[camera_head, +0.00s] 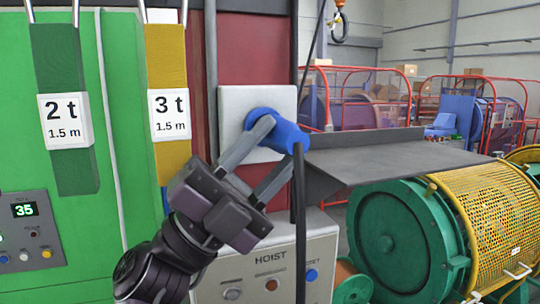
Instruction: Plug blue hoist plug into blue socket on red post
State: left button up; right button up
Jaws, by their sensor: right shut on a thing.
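The blue hoist plug (287,131) is held in front of a pale grey plate (233,103) on the dark red post (252,48). My right gripper (279,139) is shut on the plug, with one finger on each side. A black cable hangs down from the plug's near end. A rounded blue part (258,114) shows at the plate behind the upper fingertip; it looks like the blue socket, mostly hidden by the plug and finger. The plug lines up with it and appears to meet it, but I cannot tell how deep it sits. My left gripper is not in view.
Below the plate is a grey HOIST panel (270,258) with coloured buttons. A grey shelf (390,163) juts out at right, above a green and yellow drum machine (420,230). Green and yellow slings with 2 t (65,120) and 3 t (170,115) tags hang at left.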

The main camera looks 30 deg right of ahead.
jog(key=shift+b, duration=0.65)
dwell(1.0)
jog(key=shift+w+d, duration=0.2)
jog(key=shift+w, duration=0.75)
jog(key=o, duration=1.1)
